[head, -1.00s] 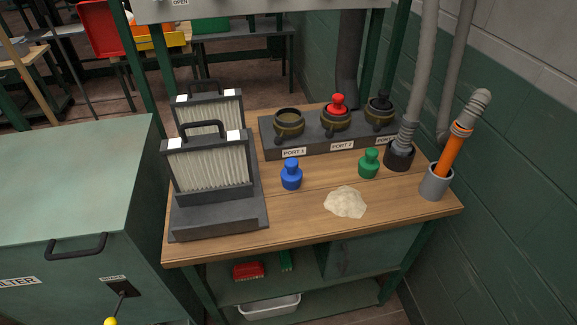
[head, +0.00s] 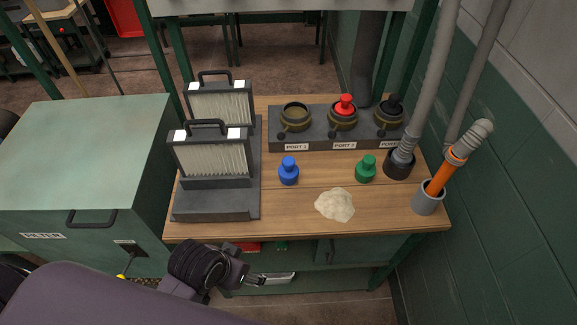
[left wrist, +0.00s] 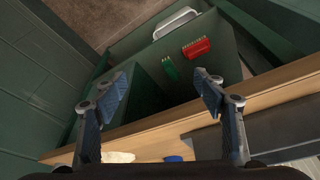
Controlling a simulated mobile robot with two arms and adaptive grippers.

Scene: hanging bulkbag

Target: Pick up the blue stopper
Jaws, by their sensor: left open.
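The blue stopper (head: 288,171) stands upright on the wooden bench, between the filter stand and the green stopper. In the left wrist view only a small part of the blue stopper (left wrist: 174,158) shows at the lower edge. My left gripper (head: 257,280) is low in front of the bench's front edge, well short of the stopper. In the left wrist view its two fingers (left wrist: 160,92) are spread wide with nothing between them. My right gripper is not in view.
A green stopper (head: 365,169) and a pale powder pile (head: 335,205) are right of the blue stopper. Behind is a port block (head: 318,142), with port 1 open and a red stopper (head: 345,105) in port 2. The filter stand (head: 215,205) is at left.

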